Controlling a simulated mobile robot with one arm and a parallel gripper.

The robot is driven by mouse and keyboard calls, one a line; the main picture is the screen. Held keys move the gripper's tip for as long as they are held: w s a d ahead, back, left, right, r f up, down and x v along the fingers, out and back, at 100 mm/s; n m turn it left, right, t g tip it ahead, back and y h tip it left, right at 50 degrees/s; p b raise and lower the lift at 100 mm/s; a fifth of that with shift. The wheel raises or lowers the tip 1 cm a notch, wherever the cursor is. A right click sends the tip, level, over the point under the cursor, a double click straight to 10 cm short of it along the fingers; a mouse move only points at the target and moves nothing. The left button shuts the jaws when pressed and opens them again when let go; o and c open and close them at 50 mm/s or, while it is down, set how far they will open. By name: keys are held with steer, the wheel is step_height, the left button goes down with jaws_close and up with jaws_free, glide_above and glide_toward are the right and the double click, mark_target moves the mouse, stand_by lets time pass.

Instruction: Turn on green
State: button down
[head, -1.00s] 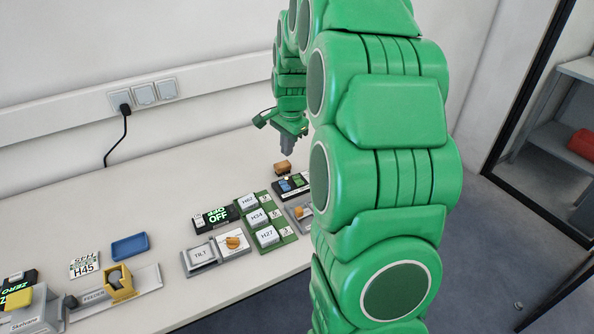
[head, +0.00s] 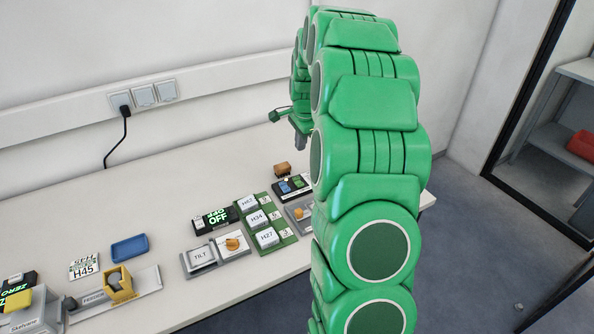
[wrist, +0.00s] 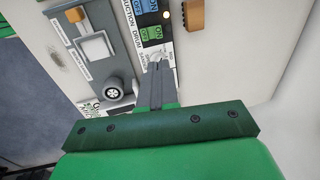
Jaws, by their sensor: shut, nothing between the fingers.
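A black control panel (head: 293,188) with a blue and a green block lies on the table, partly beside my arm in the head view. In the wrist view the green block (wrist: 152,33) sits beside the blue block (wrist: 149,8). Both carry small lettering, and the panel has a label that seems to read "SUCTION DRUM SANDER". My gripper (wrist: 158,66) is shut and empty, its fingertips near the panel's end by the green block. Contact cannot be told.
A wooden block (head: 283,169) stands behind the panel. A grey device (wrist: 113,70) with a black wheel lies beside it. To the left are a green board (head: 283,236) with white keys, a TILT unit (head: 200,257) and a blue tray (head: 129,247). The table's back is clear.

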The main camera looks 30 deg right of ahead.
mark_target(297, 178)
steer(key=f, duration=0.4)
steer(key=w+f, duration=0.1)
steer(key=f, duration=0.4)
steer(key=w+f, duration=0.1)
steer(key=f, duration=0.3)
steer(key=shift+w+f, duration=0.25)
steer(key=shift+f, duration=0.15)
